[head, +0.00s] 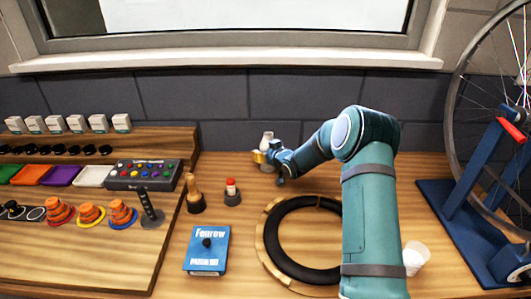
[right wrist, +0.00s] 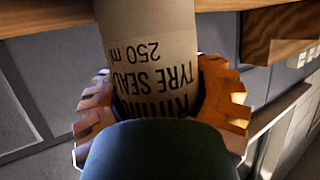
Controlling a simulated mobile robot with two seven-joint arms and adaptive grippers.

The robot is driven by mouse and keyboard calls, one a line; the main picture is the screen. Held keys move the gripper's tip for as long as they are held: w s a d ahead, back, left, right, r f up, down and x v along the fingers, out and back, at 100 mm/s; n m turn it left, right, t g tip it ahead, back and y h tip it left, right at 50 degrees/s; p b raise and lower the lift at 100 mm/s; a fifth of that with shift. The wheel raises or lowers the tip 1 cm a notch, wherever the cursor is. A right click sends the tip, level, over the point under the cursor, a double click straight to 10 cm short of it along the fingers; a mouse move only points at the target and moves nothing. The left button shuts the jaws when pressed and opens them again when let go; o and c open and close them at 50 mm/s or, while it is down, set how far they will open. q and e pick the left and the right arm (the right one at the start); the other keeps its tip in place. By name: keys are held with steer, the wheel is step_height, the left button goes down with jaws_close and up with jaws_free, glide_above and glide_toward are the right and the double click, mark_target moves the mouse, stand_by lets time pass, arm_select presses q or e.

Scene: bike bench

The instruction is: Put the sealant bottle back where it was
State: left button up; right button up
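The sealant bottle (head: 267,137) is pale, with its top showing upright at the back of the bench in the head view. In the right wrist view the bottle (right wrist: 150,45) fills the middle, and its dark print reads "TYRE SEAL" and "250 ml", upside down. My right gripper (head: 264,157) has its orange-gold fingers against both sides of the bottle; the fingers (right wrist: 160,105) also show in the wrist view. I cannot tell whether the bottle's base touches the bench. My left gripper is not in view.
A wheel stand (head: 465,215) is right. A white cup (head: 415,255) stands near my arm.

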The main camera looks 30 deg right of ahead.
steer(key=o, duration=0.5)
steer(key=shift+r, duration=0.15)
steer(key=p+v, duration=0.1)
steer(key=v, duration=1.1)
steer(key=shift+s, duration=0.1)
